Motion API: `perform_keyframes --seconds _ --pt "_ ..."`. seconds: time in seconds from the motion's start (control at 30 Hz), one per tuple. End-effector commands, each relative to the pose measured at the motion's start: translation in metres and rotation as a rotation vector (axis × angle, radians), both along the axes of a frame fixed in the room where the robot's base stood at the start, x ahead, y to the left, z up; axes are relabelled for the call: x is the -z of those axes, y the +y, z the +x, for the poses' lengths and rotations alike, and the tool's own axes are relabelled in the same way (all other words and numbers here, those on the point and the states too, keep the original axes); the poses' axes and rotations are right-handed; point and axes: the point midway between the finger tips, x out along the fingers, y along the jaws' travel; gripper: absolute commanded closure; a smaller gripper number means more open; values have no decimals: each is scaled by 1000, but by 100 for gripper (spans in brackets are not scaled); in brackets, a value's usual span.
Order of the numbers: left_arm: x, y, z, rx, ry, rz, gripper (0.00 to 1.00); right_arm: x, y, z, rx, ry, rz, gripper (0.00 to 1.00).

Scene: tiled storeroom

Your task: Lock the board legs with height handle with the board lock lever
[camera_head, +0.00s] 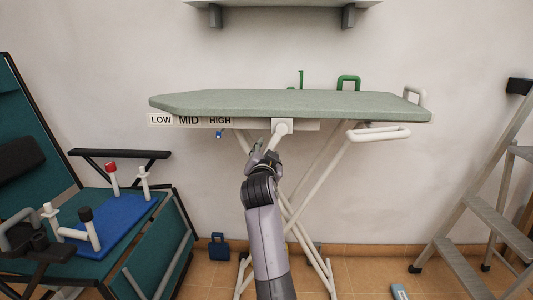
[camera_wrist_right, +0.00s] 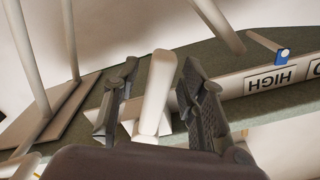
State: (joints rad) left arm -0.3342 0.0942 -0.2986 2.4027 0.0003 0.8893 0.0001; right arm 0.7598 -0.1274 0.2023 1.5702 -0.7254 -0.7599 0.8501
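The ironing board (camera_head: 290,103) has a grey-green top and crossed white legs (camera_head: 328,185). A strip under its front edge reads LOW, MID and HIGH. The pale height handle (camera_wrist_right: 158,85) hangs under the board, below a white bracket (camera_head: 283,127). My right gripper (camera_wrist_right: 157,88) is open, with one finger on each side of the handle and visible gaps. In the head view my right gripper (camera_head: 264,158) is under the bracket. A small blue-tipped lever (camera_head: 219,134), likely the lock lever, is below the HIGH label; it also shows in the right wrist view (camera_wrist_right: 283,55). My left gripper is not in view.
A teal bench (camera_head: 150,265) with a blue panel and several upright handles stands at left. A stepladder (camera_head: 480,215) stands at right. A shelf (camera_head: 283,4) is on the wall above. A blue padlock-shaped object (camera_head: 219,248) is on the floor by the wall.

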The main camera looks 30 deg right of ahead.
Motion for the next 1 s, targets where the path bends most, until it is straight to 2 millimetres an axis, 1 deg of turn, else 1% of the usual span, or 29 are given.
perform_keyframes --seconds 0.17,0.4,0.5,0.63,1.0 --pt "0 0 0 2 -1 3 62 1 12 -18 -2 -2 2 62" --pt "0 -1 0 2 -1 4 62 1 31 -49 -2 -1 3 62" --pt "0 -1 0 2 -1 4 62 0 36 -57 -2 -1 2 62" --pt "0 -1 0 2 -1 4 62 0 38 -61 -1 0 0 62" --pt "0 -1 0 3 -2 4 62 0 38 -61 -1 0 1 62"
